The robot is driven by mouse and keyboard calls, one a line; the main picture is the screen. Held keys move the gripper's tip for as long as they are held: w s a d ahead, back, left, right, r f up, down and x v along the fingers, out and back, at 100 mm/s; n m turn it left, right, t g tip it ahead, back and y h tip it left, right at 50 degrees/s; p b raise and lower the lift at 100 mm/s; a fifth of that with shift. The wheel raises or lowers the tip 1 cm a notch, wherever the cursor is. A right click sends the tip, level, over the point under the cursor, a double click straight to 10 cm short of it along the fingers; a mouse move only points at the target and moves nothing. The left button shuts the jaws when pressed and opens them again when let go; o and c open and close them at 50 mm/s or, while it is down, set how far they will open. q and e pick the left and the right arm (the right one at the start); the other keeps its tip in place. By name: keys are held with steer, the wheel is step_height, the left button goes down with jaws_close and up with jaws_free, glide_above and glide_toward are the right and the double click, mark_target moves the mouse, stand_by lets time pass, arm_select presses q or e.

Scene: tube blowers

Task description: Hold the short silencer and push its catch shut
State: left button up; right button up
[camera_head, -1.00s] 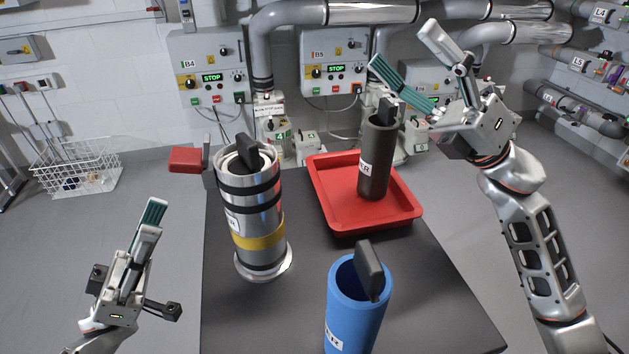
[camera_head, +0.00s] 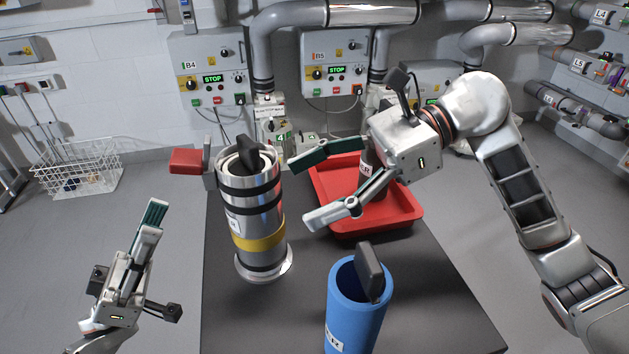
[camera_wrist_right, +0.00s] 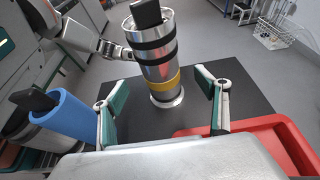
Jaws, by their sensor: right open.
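A silver cylinder (camera_head: 262,205) with black bands and a yellow band stands upright on the dark table; it also shows in the right wrist view (camera_wrist_right: 153,60). A black flap (camera_head: 250,153) stands up at its top. Its label is only partly readable, so I cannot tell whether it is the short silencer. My right gripper (camera_head: 302,192) is open and empty, fingers pointing left towards the cylinder, apart from it. In the right wrist view the cylinder stands beyond and between the fingers. My left gripper (camera_head: 152,222) is left of the table, seen edge-on.
A red tray (camera_head: 405,212) holds a dark cylinder (camera_head: 366,168), largely hidden behind my right gripper. A blue cylinder (camera_head: 352,310) with a black flap stands at the front. A red block (camera_head: 186,160) shows beside the silver cylinder's top. Control boxes and pipes line the back wall.

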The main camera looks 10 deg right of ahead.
mark_target(265, 209)
steer(key=x, duration=0.7)
steer(key=shift+a+f, duration=0.1)
steer(key=shift+a, duration=0.15)
